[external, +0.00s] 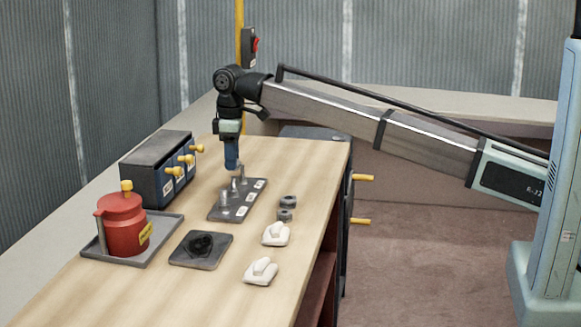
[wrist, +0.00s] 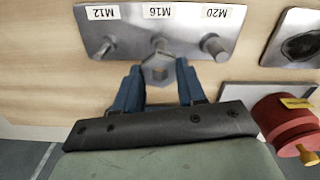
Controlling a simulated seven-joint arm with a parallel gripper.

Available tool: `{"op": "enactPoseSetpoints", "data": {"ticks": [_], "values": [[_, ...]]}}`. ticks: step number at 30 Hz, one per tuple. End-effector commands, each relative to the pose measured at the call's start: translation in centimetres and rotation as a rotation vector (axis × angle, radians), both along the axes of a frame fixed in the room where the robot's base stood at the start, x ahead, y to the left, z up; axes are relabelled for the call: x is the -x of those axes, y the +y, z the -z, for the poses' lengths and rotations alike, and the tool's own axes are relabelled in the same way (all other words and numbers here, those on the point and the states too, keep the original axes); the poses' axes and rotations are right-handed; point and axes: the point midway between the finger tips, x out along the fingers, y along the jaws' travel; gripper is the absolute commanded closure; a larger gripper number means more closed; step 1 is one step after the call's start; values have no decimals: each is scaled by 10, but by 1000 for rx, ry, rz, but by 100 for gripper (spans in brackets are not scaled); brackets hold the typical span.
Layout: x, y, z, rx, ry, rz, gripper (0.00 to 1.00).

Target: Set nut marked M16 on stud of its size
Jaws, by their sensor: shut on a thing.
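My gripper (external: 232,166) points down over the stud plate (external: 226,214). In the wrist view, the blue fingers of my gripper (wrist: 157,78) are shut on a grey hex nut (wrist: 155,68); no mark on it is readable. The plate (wrist: 130,25) bears three upright studs labelled M12, M16 and M20. The nut appears just beside the M16 stud (wrist: 160,44), the middle one, and is apart from the M12 stud (wrist: 104,48) and M20 stud (wrist: 214,46). Its height above the plate is hard to tell. Two dark nuts (external: 288,202) lie right of the plate.
A dark box with yellow knobs (external: 158,168) stands left of the plate. A red canister (external: 122,225) sits on a grey tray (external: 160,240). A dark square pad (external: 187,257) and two white items (external: 275,234) lie nearer the front. Bare wood surrounds the plate.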

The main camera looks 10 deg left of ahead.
Motion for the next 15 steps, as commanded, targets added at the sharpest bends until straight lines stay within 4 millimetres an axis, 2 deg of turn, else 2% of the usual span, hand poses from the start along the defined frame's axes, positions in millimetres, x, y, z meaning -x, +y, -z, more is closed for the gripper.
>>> {"op": "enactPoseSetpoints", "data": {"ticks": [15], "values": [[0,0,4,0,0,0,90]]}}
